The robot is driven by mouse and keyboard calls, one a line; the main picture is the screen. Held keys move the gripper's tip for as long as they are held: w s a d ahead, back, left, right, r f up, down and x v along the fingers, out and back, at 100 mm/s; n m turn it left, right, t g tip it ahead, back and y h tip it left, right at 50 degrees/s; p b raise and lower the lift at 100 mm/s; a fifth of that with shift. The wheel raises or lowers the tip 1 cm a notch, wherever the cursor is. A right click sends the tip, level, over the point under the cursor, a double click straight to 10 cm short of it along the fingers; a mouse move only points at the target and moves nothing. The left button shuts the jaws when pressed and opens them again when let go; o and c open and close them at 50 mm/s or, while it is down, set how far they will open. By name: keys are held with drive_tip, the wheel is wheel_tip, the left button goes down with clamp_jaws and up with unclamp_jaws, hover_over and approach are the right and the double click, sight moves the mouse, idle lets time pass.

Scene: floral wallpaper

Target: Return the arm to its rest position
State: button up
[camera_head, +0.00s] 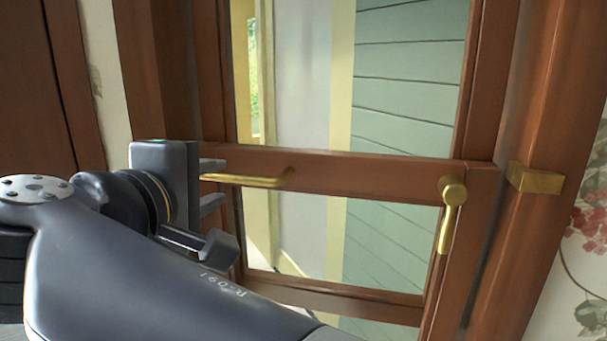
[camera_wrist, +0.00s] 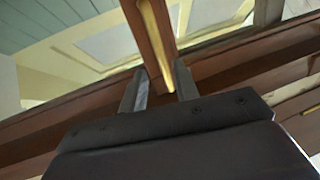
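My arm reaches in from the lower left in the head view, bent, with its gripper (camera_head: 212,181) in front of a wooden glazed door or window. The two grey fingers are parted and hold nothing that I can see gripped. A horizontal brass handle (camera_head: 265,182) on the middle rail runs to the right from the gap between the fingers. In the wrist view the same gripper (camera_wrist: 160,80) shows both fingers apart, with a brass bar (camera_wrist: 154,40) lined up between them. I cannot tell whether the bar is beyond or inside the finger gap.
A brass lever (camera_head: 450,215) hangs down at the right of the glazed wooden panel (camera_head: 380,172). A brass block (camera_head: 535,179) sits on the wooden jamb to its right. Floral wallpaper (camera_head: 585,250) is at far right. Dark brown wood (camera_head: 38,90) stands at far left.

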sight(231, 177)
drive_tip(key=p+x, duration=0.1)
drive_tip(key=x, duration=0.5)
drive_tip(key=shift+w, duration=0.1)
drive_tip(key=shift+r, duration=0.35)
